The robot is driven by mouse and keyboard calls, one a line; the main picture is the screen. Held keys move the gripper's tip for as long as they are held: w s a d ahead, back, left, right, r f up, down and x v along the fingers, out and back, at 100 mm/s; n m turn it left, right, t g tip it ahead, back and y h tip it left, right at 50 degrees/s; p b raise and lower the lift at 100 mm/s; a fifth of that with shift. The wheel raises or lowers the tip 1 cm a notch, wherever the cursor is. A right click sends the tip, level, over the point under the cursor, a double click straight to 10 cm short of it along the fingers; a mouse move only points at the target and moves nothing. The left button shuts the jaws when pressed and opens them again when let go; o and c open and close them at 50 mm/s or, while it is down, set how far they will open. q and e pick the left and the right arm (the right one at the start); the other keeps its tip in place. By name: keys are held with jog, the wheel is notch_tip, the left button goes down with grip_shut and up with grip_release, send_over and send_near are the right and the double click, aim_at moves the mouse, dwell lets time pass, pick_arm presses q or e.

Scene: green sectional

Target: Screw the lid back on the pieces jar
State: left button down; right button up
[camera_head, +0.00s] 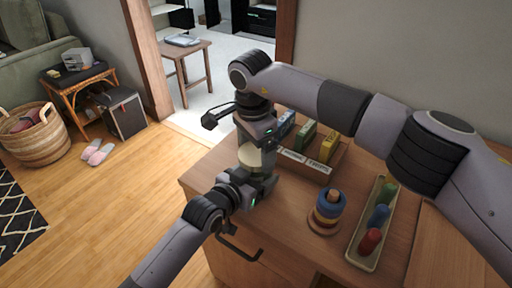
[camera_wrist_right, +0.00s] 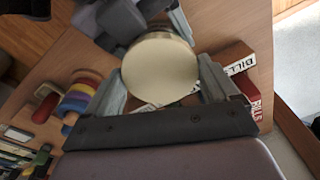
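A round cream lid (camera_head: 257,157) is between my two grippers, above the front left corner of the wooden cabinet top. In the right wrist view the lid (camera_wrist_right: 160,69) faces the camera, with a finger of my right gripper (camera_wrist_right: 163,88) against each side. My right gripper (camera_head: 256,142) comes down from above in the head view. My left gripper (camera_head: 252,178) is just below the lid, closed around the pieces jar, which is nearly all hidden by the lid and the grippers. I cannot tell whether lid and jar touch.
On the cabinet top (camera_head: 287,218) stand a wooden organizer (camera_head: 304,166) with labelled sections and coloured boxes, a ring stacker (camera_head: 327,212), and a long tray (camera_head: 359,247) with red, blue and green pegs.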

jog(key=shift+m, duration=1.7)
jog(key=o, duration=0.9)
jog(key=shift+s+a+r, duration=0.1)
jog(key=shift+s+r, duration=0.05)
jog(key=shift+r, duration=2.15)
jog(key=shift+s+a+r+n, duration=0.1)
jog(key=shift+r+n, duration=1.6)
